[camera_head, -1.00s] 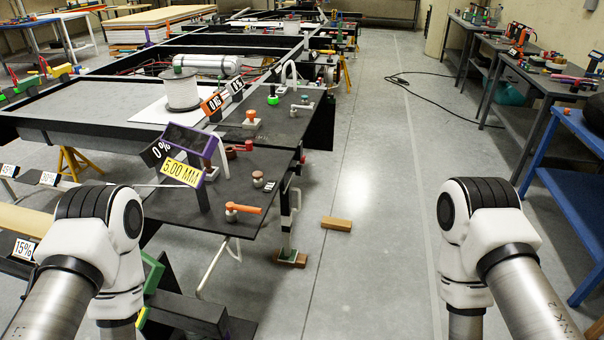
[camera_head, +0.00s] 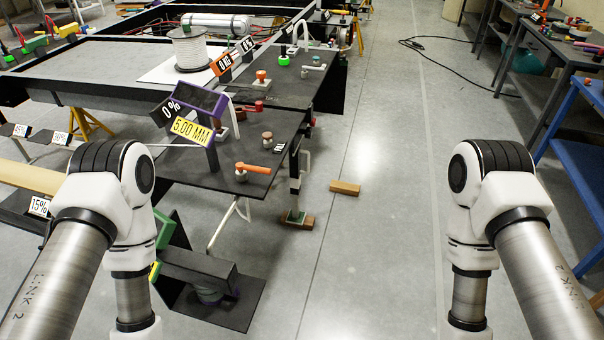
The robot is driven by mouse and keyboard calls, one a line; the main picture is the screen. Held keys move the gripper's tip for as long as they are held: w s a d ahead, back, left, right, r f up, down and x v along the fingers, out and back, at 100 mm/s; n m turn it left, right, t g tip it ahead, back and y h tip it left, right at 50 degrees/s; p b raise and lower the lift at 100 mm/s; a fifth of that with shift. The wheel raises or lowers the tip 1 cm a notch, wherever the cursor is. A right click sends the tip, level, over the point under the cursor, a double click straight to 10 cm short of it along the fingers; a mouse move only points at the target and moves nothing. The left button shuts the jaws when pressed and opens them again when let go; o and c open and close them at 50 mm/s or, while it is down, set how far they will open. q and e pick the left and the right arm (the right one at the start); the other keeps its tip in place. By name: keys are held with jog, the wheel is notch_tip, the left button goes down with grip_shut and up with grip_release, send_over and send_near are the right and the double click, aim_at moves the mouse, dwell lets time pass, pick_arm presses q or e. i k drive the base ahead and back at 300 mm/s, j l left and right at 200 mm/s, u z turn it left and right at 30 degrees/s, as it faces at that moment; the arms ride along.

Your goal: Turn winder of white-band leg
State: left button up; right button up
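A leg with a white band (camera_head: 295,183) stands upright at the near right corner of the black chassis. An orange-handled lever (camera_head: 253,168) sits on the dark plate above. Both my arms show at the left and right sides, apart from the leg, but neither gripper is in the picture.
A loose wooden block (camera_head: 344,187) lies on the floor right of the leg. Purple-framed readouts (camera_head: 192,130) show 0% and 5.00 MM. A dark low stand (camera_head: 200,270) is beside my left arm. The grey floor (camera_head: 370,260) is mostly clear up to the blue bench (camera_head: 590,150).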

aim_at(308, 132)
jog(key=u, duration=0.25)
jog(key=i+l+u, duration=0.2)
jog(key=u, duration=0.25)
jog(key=i+l+u, duration=0.15)
jog(key=l+u, duration=0.25)
jog(key=i+l+u, duration=0.1)
jog(key=l+u, duration=0.35)
jog(key=i+l, duration=0.1)
jog(key=l, duration=0.55)
jog(key=i+l+u, duration=0.15)
jog(key=l, duration=0.5)
jog(key=i+l, duration=0.1)
jog(key=l, duration=0.55)
jog(key=u, duration=0.05)
